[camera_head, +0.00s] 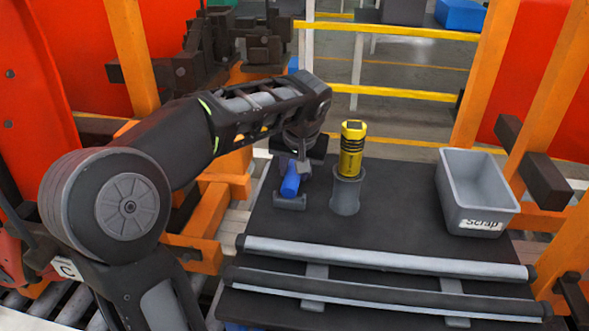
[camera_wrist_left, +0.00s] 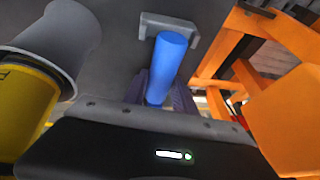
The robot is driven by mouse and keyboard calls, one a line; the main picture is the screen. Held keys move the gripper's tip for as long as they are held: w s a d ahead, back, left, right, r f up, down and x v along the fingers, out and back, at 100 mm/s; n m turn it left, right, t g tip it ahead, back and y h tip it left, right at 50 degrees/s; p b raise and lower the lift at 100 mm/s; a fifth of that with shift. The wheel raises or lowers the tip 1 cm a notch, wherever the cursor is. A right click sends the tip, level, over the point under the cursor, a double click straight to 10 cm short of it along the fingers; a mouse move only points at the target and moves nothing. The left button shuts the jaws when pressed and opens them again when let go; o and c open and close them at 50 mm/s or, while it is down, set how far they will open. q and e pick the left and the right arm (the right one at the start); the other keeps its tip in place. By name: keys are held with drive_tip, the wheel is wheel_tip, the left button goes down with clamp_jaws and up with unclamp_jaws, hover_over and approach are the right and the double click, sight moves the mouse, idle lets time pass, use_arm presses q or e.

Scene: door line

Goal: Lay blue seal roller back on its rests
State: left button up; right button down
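The blue seal roller (camera_head: 291,181) is at the left of the dark bench top, below my left gripper (camera_head: 296,158). In the left wrist view the roller (camera_wrist_left: 166,66) lies between the dark fingers of my left gripper (camera_wrist_left: 160,92), which flank it closely with no clear gap. Its far end overlaps the notch of a grey rest (camera_wrist_left: 168,28). This rest also shows in the head view (camera_head: 289,204), at the roller's near end. Whether the roller bears on the rest is unclear. The other rest is hidden by my gripper. My right gripper is out of view.
A yellow and black tool (camera_head: 352,150) stands in a grey cup (camera_head: 346,194) just right of my left gripper. A grey scrap bin (camera_head: 474,192) is at the bench's right. Long rollers (camera_head: 380,257) cross the front. Orange frames stand at left and right. The bench middle is clear.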

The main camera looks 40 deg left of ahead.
use_arm(q)
drive_tip(key=o, duration=0.4)
drive_tip(key=shift+f, duration=0.15)
drive_tip(key=shift+o, duration=0.2)
drive_tip(key=shift+f, duration=0.2)
drive_tip(key=b+v, duration=0.1)
drive_tip(key=v, duration=0.7)
drive_tip(key=shift+w, duration=0.1)
drive_tip(key=shift+d+f, duration=0.1)
